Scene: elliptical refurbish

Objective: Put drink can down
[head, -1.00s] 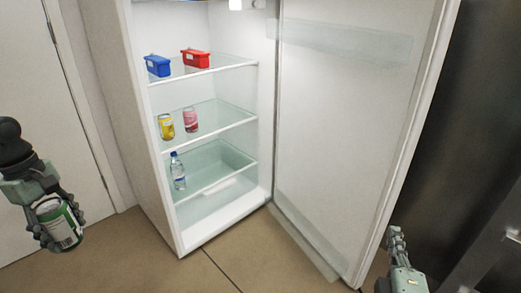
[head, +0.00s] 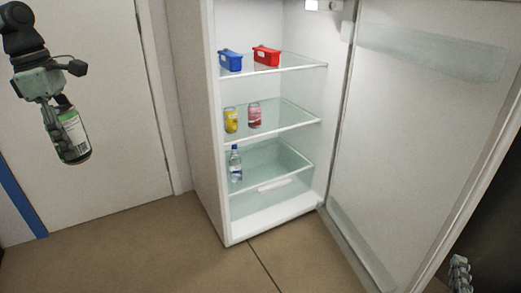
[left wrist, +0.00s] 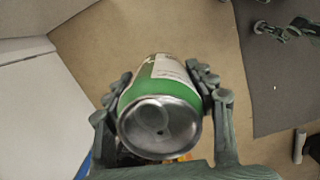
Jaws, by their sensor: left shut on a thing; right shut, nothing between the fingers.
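A green and white drink can (head: 72,136) is in my left gripper (head: 60,130) at the left of the head view, in front of a white door and left of the open fridge. The can hangs slightly tilted. In the left wrist view the can (left wrist: 160,105) is clasped between both fingers, its silver end facing the camera. My right gripper (head: 459,273) is at the bottom right corner of the head view, shut and empty, partly cut off by the frame.
The fridge (head: 215,130) stands open with its door (head: 425,130) swung right. Its shelves hold a blue box (head: 230,61), a red box (head: 266,56), a yellow can (head: 231,120), a pink can (head: 254,116) and a water bottle (head: 235,163). The floor in front is clear.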

